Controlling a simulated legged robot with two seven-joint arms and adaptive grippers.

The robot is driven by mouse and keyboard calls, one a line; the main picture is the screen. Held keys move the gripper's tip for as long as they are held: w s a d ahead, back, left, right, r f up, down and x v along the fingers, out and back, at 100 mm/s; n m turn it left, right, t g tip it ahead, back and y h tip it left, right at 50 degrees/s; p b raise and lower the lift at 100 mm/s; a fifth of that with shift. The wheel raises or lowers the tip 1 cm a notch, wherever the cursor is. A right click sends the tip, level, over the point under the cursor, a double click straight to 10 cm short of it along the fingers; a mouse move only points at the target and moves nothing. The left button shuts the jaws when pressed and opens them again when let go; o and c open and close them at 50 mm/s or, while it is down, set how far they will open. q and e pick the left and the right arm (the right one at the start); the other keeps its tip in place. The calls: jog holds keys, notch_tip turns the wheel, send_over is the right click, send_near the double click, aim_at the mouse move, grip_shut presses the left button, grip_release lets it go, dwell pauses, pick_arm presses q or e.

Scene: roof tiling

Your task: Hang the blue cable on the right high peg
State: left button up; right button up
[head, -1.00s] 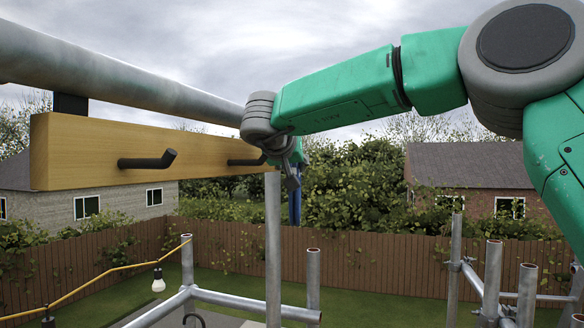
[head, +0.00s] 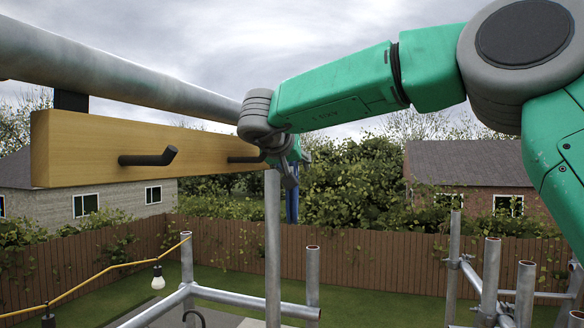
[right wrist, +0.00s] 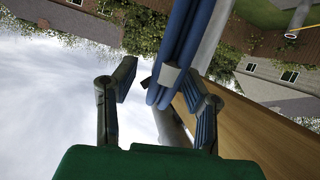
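A wooden beam (head: 95,150) carries two dark pegs: a left peg (head: 148,158) and a right high peg (head: 246,159). The left peg is empty. My right gripper (head: 290,178) is beside the tip of the right peg. The blue cable (head: 292,205) hangs down there. In the right wrist view my right gripper (right wrist: 162,90) has its fingers spread apart. The blue cable (right wrist: 185,50), with a grey band, runs between them, nearer the finger beside the beam. The dark peg (right wrist: 172,127) is close to the cable's end; whether the cable rests on it I cannot tell. My left gripper is out of view.
A thick metal pipe (head: 130,82) runs above the beam. An upright scaffold pole (head: 273,250) stands below the gripper. A yellow cord with bulbs (head: 110,268) hangs at lower left. More scaffold tubes (head: 490,275) stand at lower right.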

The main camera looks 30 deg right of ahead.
jog(key=v, duration=1.1)
jog(key=shift+a, duration=0.3)
jog(key=shift+s+r, duration=0.1)
jog(key=shift+r, duration=0.05)
